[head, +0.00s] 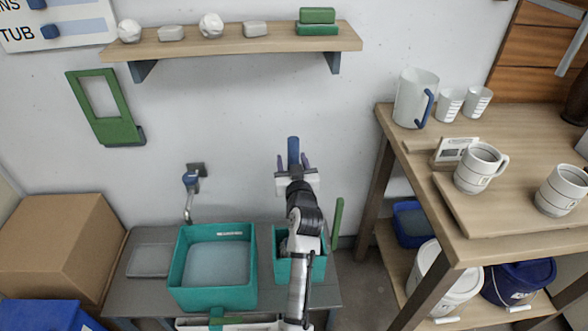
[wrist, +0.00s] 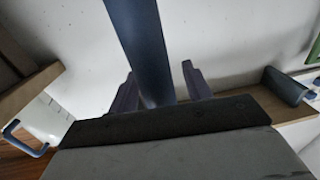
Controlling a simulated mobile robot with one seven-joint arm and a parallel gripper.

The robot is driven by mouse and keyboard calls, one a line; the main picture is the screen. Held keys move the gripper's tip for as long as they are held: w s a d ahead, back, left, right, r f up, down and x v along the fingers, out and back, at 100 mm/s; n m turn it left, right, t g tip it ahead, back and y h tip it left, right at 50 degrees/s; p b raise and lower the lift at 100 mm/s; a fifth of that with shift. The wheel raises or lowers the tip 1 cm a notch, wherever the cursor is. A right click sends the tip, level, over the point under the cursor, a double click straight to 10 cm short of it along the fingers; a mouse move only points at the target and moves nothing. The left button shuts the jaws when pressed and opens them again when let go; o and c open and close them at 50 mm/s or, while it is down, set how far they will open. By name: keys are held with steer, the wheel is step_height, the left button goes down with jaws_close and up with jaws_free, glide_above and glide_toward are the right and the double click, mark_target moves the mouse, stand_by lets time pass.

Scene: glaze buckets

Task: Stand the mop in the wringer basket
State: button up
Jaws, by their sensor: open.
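A blue pole (head: 293,147), which looks like the mop's handle, stands upright near the wall. My gripper (head: 294,161) is open around it, one finger on each side. In the wrist view the pole (wrist: 138,40) runs between the spread fingers, with a gap visible at the right finger. The pole's lower part and any mop head are hidden behind my arm. A smaller teal bin (head: 318,272), which may hold the wringer basket, stands on the grey bench below, largely covered by my arm. I cannot make out the basket itself.
A larger teal tub (head: 178,270) is left of the bin on the grey bench (head: 128,298). A green upright handle (head: 337,220) is at the bin's right. A wall shelf (head: 240,42) is above; a wooden table (head: 452,255) with mugs is on the right.

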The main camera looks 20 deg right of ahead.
steer(key=b+v, duration=0.3)
steer(key=v, duration=0.9)
steer(key=shift+r, duration=0.15)
